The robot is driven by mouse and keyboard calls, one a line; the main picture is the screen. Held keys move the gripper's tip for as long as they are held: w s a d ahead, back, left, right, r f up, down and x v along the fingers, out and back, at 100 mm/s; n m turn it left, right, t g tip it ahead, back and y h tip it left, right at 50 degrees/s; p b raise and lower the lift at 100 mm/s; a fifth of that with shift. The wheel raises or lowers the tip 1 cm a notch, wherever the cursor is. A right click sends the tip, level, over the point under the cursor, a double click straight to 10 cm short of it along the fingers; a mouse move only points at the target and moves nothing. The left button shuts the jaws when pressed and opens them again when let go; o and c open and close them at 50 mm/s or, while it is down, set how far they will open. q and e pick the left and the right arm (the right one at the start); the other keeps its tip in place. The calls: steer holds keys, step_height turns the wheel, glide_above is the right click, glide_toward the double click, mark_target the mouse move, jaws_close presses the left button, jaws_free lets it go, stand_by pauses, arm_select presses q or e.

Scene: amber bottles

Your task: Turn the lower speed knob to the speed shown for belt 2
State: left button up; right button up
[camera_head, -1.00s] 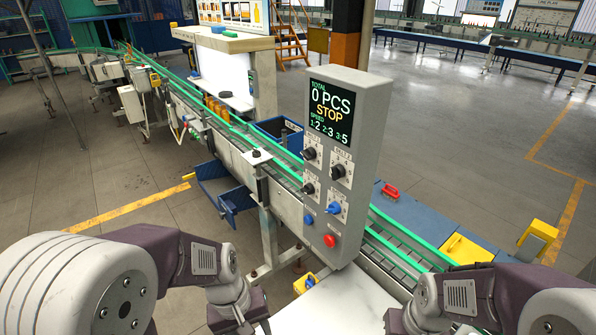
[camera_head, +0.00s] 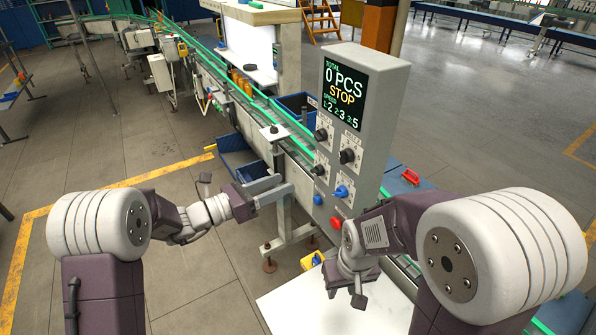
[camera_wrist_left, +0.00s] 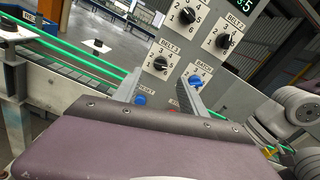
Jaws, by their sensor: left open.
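The grey control panel (camera_head: 384,120) has a screen (camera_head: 345,92) reading 0 PCS, STOP, and speeds 1:2, 2:3, 3:5. The lower black speed knob (camera_head: 318,170) is below the upper left knob (camera_head: 320,135); it also shows in the left wrist view (camera_wrist_left: 160,63), among printed numbers. The Belt 2 knob (camera_head: 347,156) is at upper right, above the blue batch knob (camera_head: 341,191). My left gripper (camera_head: 286,183) is open and empty, left of the panel and apart from the knobs. My right gripper (camera_head: 357,291) hangs below the panel, its jaws unclear.
A blue button (camera_head: 318,200) and a red button (camera_head: 336,223) sit low on the panel. The conveyor (camera_head: 232,112) runs behind and left of it. A blue bin (camera_head: 240,160) hangs on the conveyor's near side. A white tabletop (camera_head: 290,310) lies below.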

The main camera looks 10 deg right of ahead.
mark_target(317, 170)
arm_select(q)
steer(key=p+x, duration=0.3)
steer(key=x, duration=0.5)
steer(key=shift+d, duration=0.4)
steer(key=shift+w+d+p, duration=0.15)
steer(key=shift+d+p, duration=0.15)
steer(key=shift+a, duration=0.1)
jaws_close()
